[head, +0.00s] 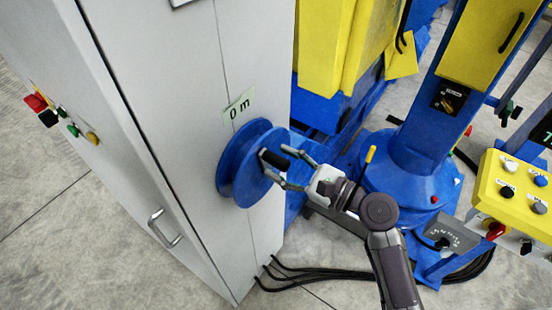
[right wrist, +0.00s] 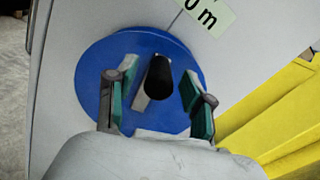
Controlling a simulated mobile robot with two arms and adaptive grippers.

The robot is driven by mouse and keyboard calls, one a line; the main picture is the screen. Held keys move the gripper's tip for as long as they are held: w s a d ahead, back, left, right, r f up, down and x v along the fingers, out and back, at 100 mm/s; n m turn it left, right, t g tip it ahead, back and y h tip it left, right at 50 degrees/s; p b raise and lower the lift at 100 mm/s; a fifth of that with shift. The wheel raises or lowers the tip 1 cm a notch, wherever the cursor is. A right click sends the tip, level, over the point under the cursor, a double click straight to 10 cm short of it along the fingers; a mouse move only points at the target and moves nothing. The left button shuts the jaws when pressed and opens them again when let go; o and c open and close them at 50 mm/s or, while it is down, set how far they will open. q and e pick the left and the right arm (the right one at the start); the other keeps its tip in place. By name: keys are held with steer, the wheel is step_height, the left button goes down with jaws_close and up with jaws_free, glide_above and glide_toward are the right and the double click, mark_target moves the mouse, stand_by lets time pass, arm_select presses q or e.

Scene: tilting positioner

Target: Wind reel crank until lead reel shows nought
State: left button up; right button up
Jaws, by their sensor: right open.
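The blue lead reel (head: 238,170) is mounted on the side of a grey cabinet. Its black crank handle (head: 273,160) sticks out from the reel face. The label (head: 239,108) above the reel reads "0 m". My right gripper (head: 281,168) is open, with its fingers around the crank handle. In the right wrist view the black handle (right wrist: 159,78) stands between the two green-padded fingers (right wrist: 155,98), with gaps on both sides. The blue reel (right wrist: 92,75) lies behind them, and the label (right wrist: 207,15) is partly cut off. My left gripper is not in view.
The grey cabinet (head: 180,130) has a door handle (head: 163,228) and coloured buttons on its left face. A blue and yellow positioner (head: 410,150) stands at right, with a yellow control box (head: 515,190). Black cables (head: 310,277) run along the floor.

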steer(key=v, duration=1)
steer(key=shift+f, duration=0.1)
